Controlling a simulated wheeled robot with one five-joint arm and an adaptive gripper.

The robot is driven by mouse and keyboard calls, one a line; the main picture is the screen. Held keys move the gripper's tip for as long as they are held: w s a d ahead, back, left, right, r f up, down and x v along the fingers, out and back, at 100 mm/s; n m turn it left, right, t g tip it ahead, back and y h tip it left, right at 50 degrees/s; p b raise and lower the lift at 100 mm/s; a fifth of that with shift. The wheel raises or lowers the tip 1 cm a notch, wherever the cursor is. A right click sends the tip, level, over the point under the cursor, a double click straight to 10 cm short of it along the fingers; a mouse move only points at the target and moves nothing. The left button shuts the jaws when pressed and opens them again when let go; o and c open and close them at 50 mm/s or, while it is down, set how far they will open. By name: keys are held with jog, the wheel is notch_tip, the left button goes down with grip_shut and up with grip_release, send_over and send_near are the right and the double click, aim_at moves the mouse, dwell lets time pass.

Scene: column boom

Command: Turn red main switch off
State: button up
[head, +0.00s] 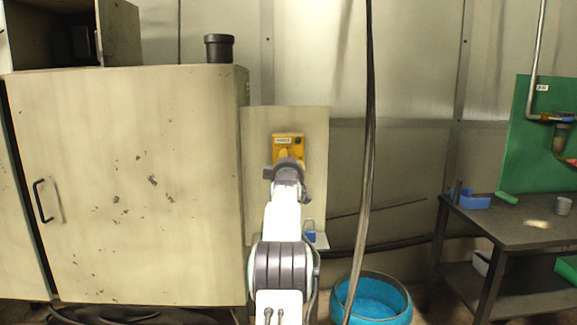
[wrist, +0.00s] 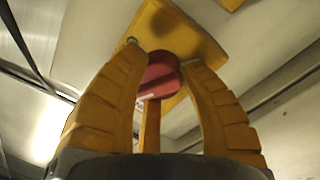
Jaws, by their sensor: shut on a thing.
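The yellow switch box (head: 289,139) is on a pale panel (head: 262,128) straight ahead in the head view. My arm hides the red switch there. In the wrist view, the red switch knob (wrist: 158,75) stands out from the yellow plate (wrist: 178,33). A pale mark shows on the knob's lower left.
A large beige cabinet (head: 130,190) stands close on the left. A dark cable (head: 368,130) hangs just right of the panel. A blue padlock (head: 309,234) sits below the box. A blue tub (head: 371,298) stands on the floor, and a dark workbench (head: 515,222) is at the right.

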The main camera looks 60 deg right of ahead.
jog(key=shift+f, duration=0.1)
jog(key=o, duration=1.2)
jog(key=shift+v, duration=5.9)
